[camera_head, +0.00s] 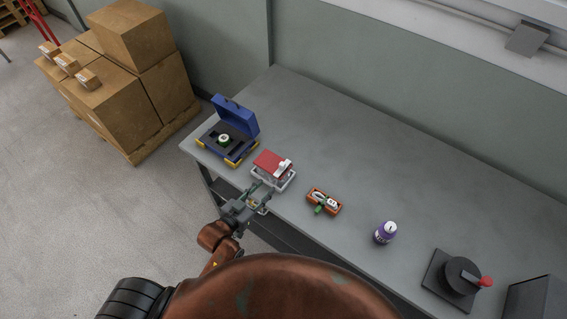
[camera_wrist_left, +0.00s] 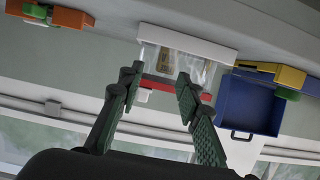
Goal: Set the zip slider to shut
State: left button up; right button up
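A clear-sided box or pouch with a red top (camera_head: 268,160) sits in a pale tray (camera_head: 290,183) near the table's front edge. A small white piece (camera_head: 283,167), which looks like the zip slider, lies on the red top towards its right side. I cannot tell the slider's exact setting. My right gripper is not in view.
An open blue case (camera_head: 238,116) stands left of the tray. An orange box (camera_head: 323,201) with a green part, a purple bottle (camera_head: 385,232) and a dark device with a red knob (camera_head: 460,276) stand to the right. The table's back is clear. Cartons (camera_head: 115,95) stand on the floor.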

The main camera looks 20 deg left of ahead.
aim_at(281, 167)
pick_arm(q)
jog(key=w+r+t, duration=0.1)
jog(key=w+d+r+t+h, duration=0.1)
jog(key=r, duration=0.1)
jog(key=w+d+r+t, duration=0.1)
jog(key=shift+d+r+h, duration=0.15)
jog(key=shift+r+h, duration=0.15)
jog(key=shift+r, duration=0.05)
jog(key=x, duration=0.7)
jog(key=shift+w, duration=0.3)
jog(key=shift+f, duration=0.1)
grip_shut()
